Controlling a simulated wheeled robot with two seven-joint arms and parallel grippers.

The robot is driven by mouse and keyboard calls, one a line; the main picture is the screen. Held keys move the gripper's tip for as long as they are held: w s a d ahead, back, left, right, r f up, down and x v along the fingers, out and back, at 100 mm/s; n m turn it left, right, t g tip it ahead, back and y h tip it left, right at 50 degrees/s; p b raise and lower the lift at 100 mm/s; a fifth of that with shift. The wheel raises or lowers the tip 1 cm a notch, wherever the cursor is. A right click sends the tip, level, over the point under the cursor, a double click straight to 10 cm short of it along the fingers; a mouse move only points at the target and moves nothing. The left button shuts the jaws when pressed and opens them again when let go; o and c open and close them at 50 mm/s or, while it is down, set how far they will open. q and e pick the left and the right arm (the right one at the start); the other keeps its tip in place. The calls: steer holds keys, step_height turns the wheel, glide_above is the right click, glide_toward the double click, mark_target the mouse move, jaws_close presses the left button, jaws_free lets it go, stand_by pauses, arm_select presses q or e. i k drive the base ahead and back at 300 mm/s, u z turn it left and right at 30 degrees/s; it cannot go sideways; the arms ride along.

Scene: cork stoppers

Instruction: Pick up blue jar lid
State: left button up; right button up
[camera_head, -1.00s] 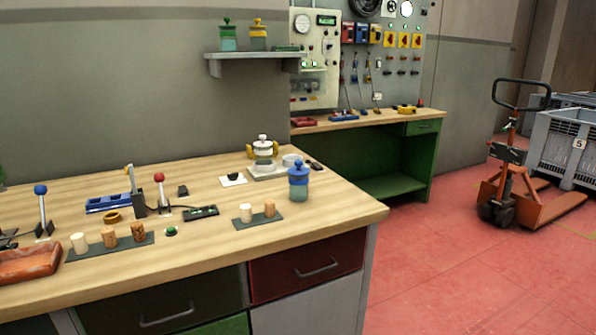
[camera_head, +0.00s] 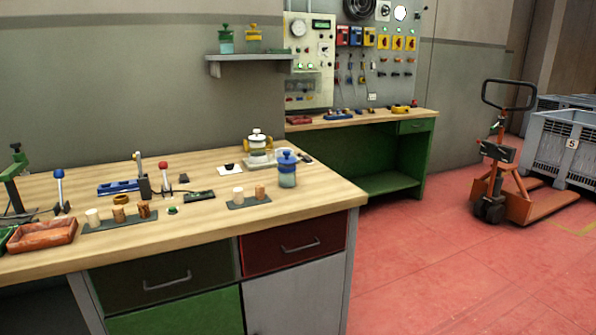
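The blue jar lid (camera_head: 287,157) sits on top of a glass jar (camera_head: 287,179) near the right end of the wooden workbench (camera_head: 330,195). The lid is blue with a small knob, and the jar below it looks greenish. Neither of my grippers shows in the head view.
A white and yellow device (camera_head: 258,148) stands just behind the jar to its left. An orange-red tray (camera_head: 42,235) is at the left.

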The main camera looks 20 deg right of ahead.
mark_target(286, 159)
steer(key=u, duration=0.15)
steer(key=k, duration=0.55)
steer(key=z, duration=1.25)
steer(key=i, duration=1.05)
steer(key=u, duration=0.6)
steer(key=i, duration=0.9)
steer(key=u, duration=0.95)
